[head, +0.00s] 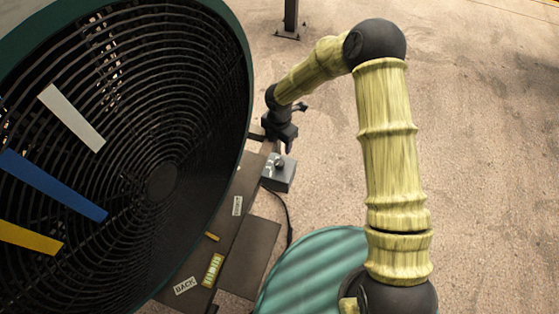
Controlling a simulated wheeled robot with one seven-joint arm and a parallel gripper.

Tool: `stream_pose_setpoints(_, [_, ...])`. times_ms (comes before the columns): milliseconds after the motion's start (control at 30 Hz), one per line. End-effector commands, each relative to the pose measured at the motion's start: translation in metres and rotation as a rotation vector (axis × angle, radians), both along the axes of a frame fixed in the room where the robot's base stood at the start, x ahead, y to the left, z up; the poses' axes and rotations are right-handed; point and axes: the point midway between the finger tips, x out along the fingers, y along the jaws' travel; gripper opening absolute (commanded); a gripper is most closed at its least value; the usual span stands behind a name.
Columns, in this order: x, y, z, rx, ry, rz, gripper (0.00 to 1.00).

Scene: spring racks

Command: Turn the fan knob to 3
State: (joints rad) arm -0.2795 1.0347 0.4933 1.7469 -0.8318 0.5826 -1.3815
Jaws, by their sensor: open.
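A large fan (162,185) with a dark wire grille and a green rim fills the left of the head view. A small grey box (278,177) stands just right of the fan, and a small knob (280,161) sits on its top. No number marks are readable on it, so the knob's setting cannot be told. My gripper (280,147) is at the end of my yellow arm, open, close above the knob in the picture. Whether the fingers touch or straddle the knob cannot be told.
White, blue and yellow strips lie across the grille. Brown boards with a "BACK" label (186,286) and a yellow level (213,270) are below. A dark cable (289,220) runs from the box. A dark post (290,20) stands behind. Concrete floor on the right is clear.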

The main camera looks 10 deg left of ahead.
Motion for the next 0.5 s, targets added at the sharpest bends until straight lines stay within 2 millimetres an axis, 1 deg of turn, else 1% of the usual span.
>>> stream_pose_setpoints(33, [-0.001,0.0,-0.01,-0.003,0.003,0.001,0.56])
stream_pose_setpoints(100, [-0.001,0.0,-0.022,-0.002,0.003,0.002,0.56])
stream_pose_setpoints(500, [-0.001,0.0,-0.091,-0.001,0.002,0.0,0.56])
